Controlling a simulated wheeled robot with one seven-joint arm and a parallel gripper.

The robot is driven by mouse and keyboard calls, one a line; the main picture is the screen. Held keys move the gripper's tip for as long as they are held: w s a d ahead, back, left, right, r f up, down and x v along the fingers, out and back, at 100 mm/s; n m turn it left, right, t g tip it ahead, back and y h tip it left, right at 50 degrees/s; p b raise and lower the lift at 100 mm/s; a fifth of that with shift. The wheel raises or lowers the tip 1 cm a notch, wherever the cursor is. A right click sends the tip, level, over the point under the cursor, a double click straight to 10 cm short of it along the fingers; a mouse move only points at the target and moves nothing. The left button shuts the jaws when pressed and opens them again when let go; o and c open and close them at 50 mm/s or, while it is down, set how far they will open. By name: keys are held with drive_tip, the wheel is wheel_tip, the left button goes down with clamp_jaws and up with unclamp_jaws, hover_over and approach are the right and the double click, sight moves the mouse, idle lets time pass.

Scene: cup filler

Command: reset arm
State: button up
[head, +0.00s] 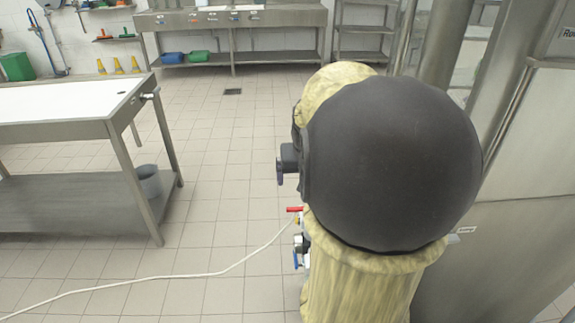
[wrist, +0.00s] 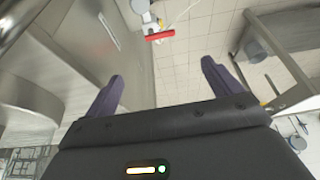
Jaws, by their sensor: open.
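My gripper (wrist: 163,78) shows in the wrist view with its two dark purple fingers spread wide apart. Nothing is between the fingers. In the head view my gripper (head: 283,164) is partly seen, sticking out to the left of my arm. My arm has a large dark round joint and beige covers, and it fills the centre right of the head view. It looks folded up close to the camera. The arm hides much of what lies behind it.
A red-handled valve (head: 294,209) shows left of my arm; a red handle (wrist: 160,35) is beyond the fingers in the wrist view. A steel table (head: 60,133) stands left, with a grey bucket (head: 149,181). A white hose (head: 170,276) crosses the floor. Steel machinery (head: 520,180) stands right.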

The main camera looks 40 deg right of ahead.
drive_tip(key=shift+a, duration=0.1)
drive_tip(key=s+a+f+n+g+y, duration=0.1)
drive_tip(key=s+a+f+n, duration=0.15)
drive_tip(key=a+f, duration=0.6)
drive_tip(key=s+a+f+n+y, duration=0.15)
drive_tip(key=a+f+n, duration=0.25)
drive_tip(key=a, duration=0.9)
wheel_tip(320, 180, up, 23)
drive_tip(key=p, duration=2.3)
drive_tip(key=shift+s, duration=0.35)
drive_tip(key=shift+f, duration=0.1)
drive_tip(key=shift+c, duration=0.2)
